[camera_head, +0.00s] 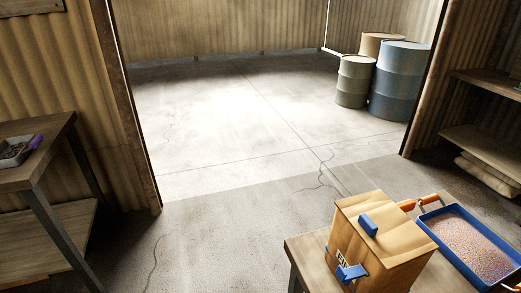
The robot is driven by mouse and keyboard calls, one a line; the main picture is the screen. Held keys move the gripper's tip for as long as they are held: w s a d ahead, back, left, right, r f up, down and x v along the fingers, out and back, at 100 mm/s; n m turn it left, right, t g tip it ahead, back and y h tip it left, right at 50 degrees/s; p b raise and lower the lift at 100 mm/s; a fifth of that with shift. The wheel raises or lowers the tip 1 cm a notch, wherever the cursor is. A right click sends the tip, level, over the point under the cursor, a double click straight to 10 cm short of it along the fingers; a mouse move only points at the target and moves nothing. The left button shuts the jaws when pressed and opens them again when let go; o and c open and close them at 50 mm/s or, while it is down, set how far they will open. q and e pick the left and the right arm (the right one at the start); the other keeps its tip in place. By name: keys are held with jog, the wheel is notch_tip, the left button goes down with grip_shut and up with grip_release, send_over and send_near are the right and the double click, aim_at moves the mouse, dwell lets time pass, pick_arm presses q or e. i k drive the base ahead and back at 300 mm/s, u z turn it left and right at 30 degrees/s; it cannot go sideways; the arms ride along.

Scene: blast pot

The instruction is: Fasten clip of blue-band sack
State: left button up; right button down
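A tan, box-shaped sack (400,240) stands upright on a wooden table (303,248) at the lower right. A small blue block (368,225) lies on its top near the front edge. A second blue piece (351,272) sits low on its front face, beside dark lettering that is partly covered. I cannot tell which blue piece is the clip or whether it is fastened. No blue band running around the sack is clear. Neither of my grippers is in view.
A blue tray (431,216) of brownish grains and an orange-handled tool (407,205) are right of the sack. A side table (30,175) with a grey tray (14,152) stands left. Several drums (398,80) stand far back. Shelves (485,145) line the right. The middle floor is clear.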

aim_at(346, 276)
jog(key=u, duration=0.3)
jog(key=k, duration=0.95)
jog(key=u, duration=0.05)
jog(key=i, duration=0.5)
jog(key=u, duration=0.05)
